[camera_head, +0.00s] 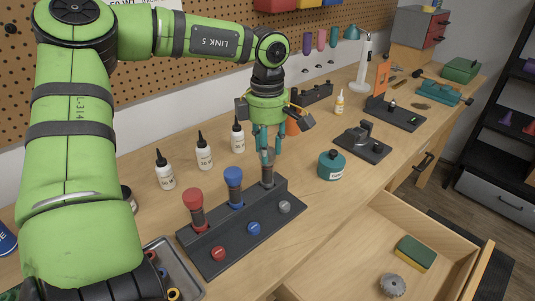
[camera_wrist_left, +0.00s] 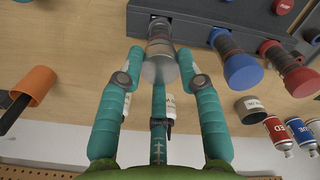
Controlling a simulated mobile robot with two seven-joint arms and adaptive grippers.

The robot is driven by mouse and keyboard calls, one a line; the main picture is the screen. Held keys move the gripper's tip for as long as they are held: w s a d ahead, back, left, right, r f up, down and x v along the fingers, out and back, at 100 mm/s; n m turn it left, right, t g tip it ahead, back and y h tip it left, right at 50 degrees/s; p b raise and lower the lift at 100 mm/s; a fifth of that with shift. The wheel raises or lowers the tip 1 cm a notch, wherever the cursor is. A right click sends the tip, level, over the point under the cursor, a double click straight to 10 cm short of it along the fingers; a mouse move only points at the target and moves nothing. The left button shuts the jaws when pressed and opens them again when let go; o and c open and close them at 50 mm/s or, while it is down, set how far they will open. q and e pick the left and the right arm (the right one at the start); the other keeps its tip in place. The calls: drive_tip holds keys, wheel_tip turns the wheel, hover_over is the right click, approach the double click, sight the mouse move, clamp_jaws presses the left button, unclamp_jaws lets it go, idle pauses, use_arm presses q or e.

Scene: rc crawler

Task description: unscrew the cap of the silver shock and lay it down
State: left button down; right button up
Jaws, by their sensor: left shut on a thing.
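The silver shock (camera_head: 267,176) stands upright at the right end of a dark grey stand (camera_head: 222,262). It also shows in the left wrist view (camera_wrist_left: 158,28), with its pale translucent cap (camera_wrist_left: 160,68) towards me. My left gripper (camera_head: 268,152) is above the shock, pointing down, its teal fingers shut around the cap; in the left wrist view the fingers (camera_wrist_left: 158,85) surround it. In the head view the fingers mostly hide the cap. I cannot tell whether the cap has turned or lifted. My right gripper is not in view.
A red shock (camera_head: 194,203) and a blue shock (camera_head: 233,184) stand in the same stand. Red, blue and grey discs sit on its front. White bottles (camera_head: 204,152) stand behind, a teal jar (camera_head: 331,165) to the right. An open drawer (camera_head: 345,245) is in front.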

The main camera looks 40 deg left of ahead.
use_arm(q)
drive_tip(key=shift+r+p, duration=1.2)
drive_tip(key=shift+r, duration=0.85)
